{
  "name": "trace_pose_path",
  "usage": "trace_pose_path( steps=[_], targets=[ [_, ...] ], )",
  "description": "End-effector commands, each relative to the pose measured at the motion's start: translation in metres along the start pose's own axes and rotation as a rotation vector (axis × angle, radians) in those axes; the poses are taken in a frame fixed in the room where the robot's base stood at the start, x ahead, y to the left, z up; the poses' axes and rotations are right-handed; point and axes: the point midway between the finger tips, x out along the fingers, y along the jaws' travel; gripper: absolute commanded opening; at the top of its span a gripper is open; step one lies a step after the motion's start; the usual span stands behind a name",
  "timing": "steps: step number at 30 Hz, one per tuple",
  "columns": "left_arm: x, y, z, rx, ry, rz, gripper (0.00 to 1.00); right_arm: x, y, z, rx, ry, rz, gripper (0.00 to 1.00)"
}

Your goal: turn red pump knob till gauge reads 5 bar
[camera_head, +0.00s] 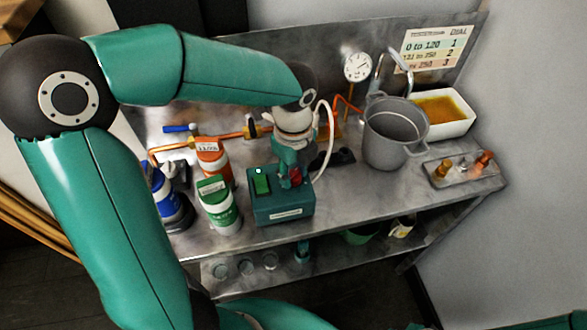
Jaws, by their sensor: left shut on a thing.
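The red pump knob (296,177) sits on top of the teal pump box (283,210), near the front edge of the bench, partly hidden by my gripper. My left gripper (291,172) reaches down from above and is shut on the red knob. A green switch (261,184) with a small lit lamp is on the box to the left of the knob. The round white gauge (357,67) stands upright at the back of the bench; its needle is too small to read. My right gripper is not in view.
A grey pot (393,132) stands right of the box, with a white tray of amber liquid (441,112) behind it. Green-white (219,206) and orange-white (213,160) bottles stand close on the left. A pale hose (328,135) rises beside my gripper. A wall chart (434,47) hangs behind.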

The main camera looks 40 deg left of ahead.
Motion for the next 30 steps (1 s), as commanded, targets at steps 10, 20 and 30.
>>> trace_pose_path(
  steps=[10,20,30],
  targets=[
    [-0.0017,-0.0021,0.0012,0.019,-0.003,-0.009,0.01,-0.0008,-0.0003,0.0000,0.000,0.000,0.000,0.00],
    [-0.0013,-0.0015,0.0010,0.018,-0.002,-0.007,0.61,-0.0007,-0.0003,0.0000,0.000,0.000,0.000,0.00],
    [-0.0028,-0.0007,0.0005,0.018,-0.001,-0.003,0.61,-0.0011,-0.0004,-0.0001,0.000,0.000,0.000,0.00]
  ],
)
